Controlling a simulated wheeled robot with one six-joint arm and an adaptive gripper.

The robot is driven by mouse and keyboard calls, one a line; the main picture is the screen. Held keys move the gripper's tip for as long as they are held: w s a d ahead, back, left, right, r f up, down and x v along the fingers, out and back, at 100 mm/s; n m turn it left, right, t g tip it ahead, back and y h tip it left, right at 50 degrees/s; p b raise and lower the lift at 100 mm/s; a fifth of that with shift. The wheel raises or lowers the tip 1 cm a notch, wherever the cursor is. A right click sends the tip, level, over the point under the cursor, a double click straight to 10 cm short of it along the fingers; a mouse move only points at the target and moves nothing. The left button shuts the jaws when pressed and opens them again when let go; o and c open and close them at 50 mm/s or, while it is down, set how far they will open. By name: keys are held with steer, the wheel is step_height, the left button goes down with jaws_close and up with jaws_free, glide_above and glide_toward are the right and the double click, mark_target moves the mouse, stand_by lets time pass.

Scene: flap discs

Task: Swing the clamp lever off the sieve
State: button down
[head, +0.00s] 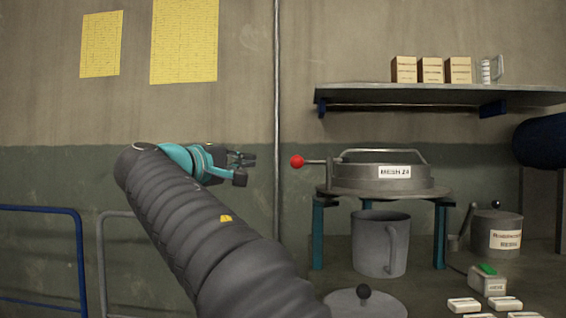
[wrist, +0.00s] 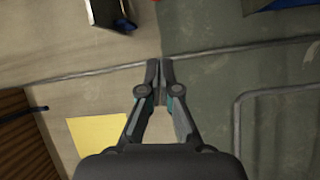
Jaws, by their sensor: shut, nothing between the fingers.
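The sieve (head: 370,182), a round grey pan labelled "MESH" with a wire bail over it, sits on a stand with teal legs (head: 318,235). The clamp lever (head: 314,161) is a thin rod with a red ball knob (head: 297,161); it sticks out to the left from the sieve's side. My gripper (head: 249,160) is left of the knob in the head view, apart from it. In the wrist view my gripper (wrist: 160,68) has its fingertips together, with nothing held. A sliver of red shows at that view's top edge; I cannot tell what it is.
A grey jug (head: 380,244) stands under the sieve. A lidded pot (head: 497,232), a small green-topped box (head: 488,280) and several white packs are at the right. A shelf (head: 440,95) with boxes hangs above. A vertical pipe (head: 277,120) runs down the wall.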

steer(key=shift+w+d+r, duration=0.1)
steer(key=shift+w+r, duration=0.05)
steer(key=f+p+x, duration=0.1)
steer(key=p+x, duration=0.1)
steer(key=x, duration=0.8)
steer(key=shift+s+d+r+b, duration=0.1)
steer(key=shift+s+d+b, duration=0.5)
steer(key=shift+s, duration=0.2)
steer(key=shift+s+d+r+b, duration=0.1)
steer(key=shift+s+d+b, duration=0.45)
steer(key=shift+s, duration=0.3)
steer(key=shift+s+f, duration=0.1)
